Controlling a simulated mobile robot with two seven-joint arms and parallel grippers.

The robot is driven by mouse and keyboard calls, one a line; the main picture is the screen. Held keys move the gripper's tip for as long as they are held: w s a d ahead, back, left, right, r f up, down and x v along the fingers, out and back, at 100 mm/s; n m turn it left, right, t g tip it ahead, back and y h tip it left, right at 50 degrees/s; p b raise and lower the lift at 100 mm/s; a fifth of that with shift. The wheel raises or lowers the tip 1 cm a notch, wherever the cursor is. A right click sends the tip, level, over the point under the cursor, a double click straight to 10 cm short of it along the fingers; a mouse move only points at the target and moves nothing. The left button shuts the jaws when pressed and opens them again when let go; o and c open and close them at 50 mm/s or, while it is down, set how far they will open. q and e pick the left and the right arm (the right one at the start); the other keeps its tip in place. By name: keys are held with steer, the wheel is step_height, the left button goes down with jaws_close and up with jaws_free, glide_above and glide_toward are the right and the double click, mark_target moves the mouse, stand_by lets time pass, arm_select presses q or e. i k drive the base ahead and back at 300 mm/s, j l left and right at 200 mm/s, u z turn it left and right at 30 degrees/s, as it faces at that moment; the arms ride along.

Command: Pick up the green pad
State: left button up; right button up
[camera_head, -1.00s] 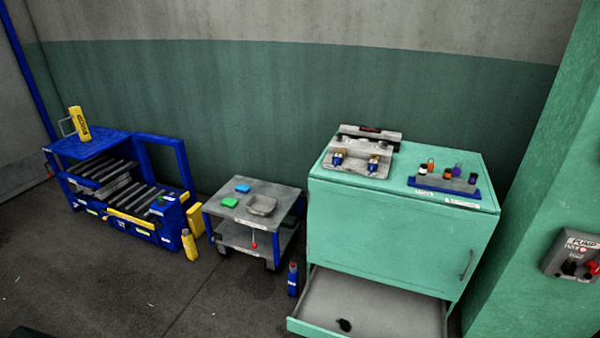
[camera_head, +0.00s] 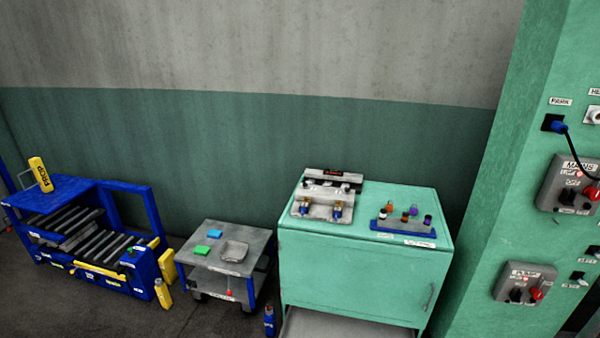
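The green pad (camera_head: 201,250) lies flat on the top of a small grey cart (camera_head: 207,264), near its left front edge. A blue pad (camera_head: 215,234) lies just behind it, and a grey dish (camera_head: 234,251) sits to its right. Neither of my grippers shows in the head view.
A blue roller lift table (camera_head: 85,240) with a yellow prop (camera_head: 40,174) stands left of the cart. A green cabinet (camera_head: 350,275) bearing a metal fixture (camera_head: 325,195) and a blue rack (camera_head: 403,229) stands to the right. A blue bottle (camera_head: 269,320) stands on the floor between cart and cabinet.

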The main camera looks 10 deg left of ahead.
mark_target(204, 250)
steer(key=i+j, duration=0.4)
steer(key=j, duration=0.2)
steer(key=i+j+z, duration=0.15)
steer(key=i+j, duration=0.25)
steer(key=j, duration=0.15)
steer(key=i+j, duration=0.35)
steer(key=j, duration=0.3)
steer(key=i+j+z, duration=0.1)
steer(key=i+j, duration=0.25)
steer(key=j, duration=0.25)
steer(key=i+j+z, duration=0.1)
steer(key=i+j, duration=0.25)
steer(key=j, duration=0.3)
steer(key=i+j, duration=0.3)
steer(key=j, duration=0.4)
steer(key=i+j+z, duration=0.1)
steer(key=i+j, duration=0.2)
steer(key=j, duration=0.4)
steer(key=i+j+z, duration=0.1)
steer(key=i+j, duration=0.2)
steer(key=j, duration=0.4)
